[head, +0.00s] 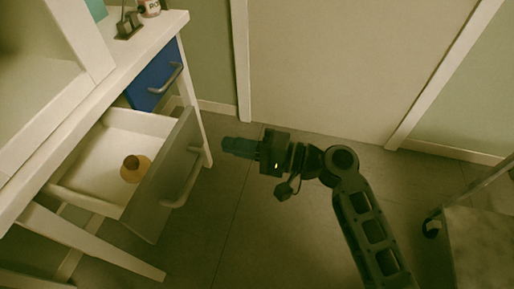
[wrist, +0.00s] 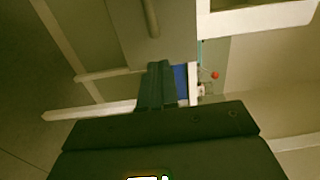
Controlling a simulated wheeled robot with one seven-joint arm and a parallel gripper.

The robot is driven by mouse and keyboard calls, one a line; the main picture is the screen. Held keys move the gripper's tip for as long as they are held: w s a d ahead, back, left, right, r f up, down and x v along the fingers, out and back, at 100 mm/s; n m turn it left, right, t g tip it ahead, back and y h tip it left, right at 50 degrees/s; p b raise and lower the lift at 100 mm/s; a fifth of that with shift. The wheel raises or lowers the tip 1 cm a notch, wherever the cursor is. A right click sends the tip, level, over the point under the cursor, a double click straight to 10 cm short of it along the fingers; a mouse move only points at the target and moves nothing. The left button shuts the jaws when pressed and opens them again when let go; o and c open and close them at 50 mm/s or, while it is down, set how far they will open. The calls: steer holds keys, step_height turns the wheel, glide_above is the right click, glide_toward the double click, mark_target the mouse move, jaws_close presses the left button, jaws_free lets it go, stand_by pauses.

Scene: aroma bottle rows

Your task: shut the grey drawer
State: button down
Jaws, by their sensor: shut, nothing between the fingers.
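The grey drawer (head: 160,185) stands pulled out from the white desk on the left in the head view. A round orange-brown bottle with a dark top (head: 134,168) sits inside it. Its front has a bar handle (head: 187,180). My gripper (head: 226,147) is shut and empty, in the air to the right of the drawer front and apart from it, pointing left. In the wrist view my gripper's fingers (wrist: 159,85) show shut, with the grey drawer front (wrist: 125,35) and its handle (wrist: 150,18) beyond them.
A blue drawer (head: 154,78) behind the grey one is closed. The white desk (head: 165,30) carries a dark stand (head: 129,25) and a labelled bottle (head: 150,7). A wheeled cart (head: 475,235) stands at the right. The floor (head: 250,240) between them is clear.

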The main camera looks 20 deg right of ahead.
mark_target(137, 137)
steer(key=shift+x, duration=3.15)
steer(key=b+x, duration=0.5)
steer(key=x, duration=1.2)
steer(key=shift+w+a, duration=0.15)
steer(key=shift+a, duration=0.1)
steer(key=shift+w+a+b, duration=0.3)
steer(key=shift+w+a, duration=0.05)
steer(key=shift+a, duration=0.05)
steer(key=shift+a+r, duration=0.1)
steer(key=shift+r, duration=0.1)
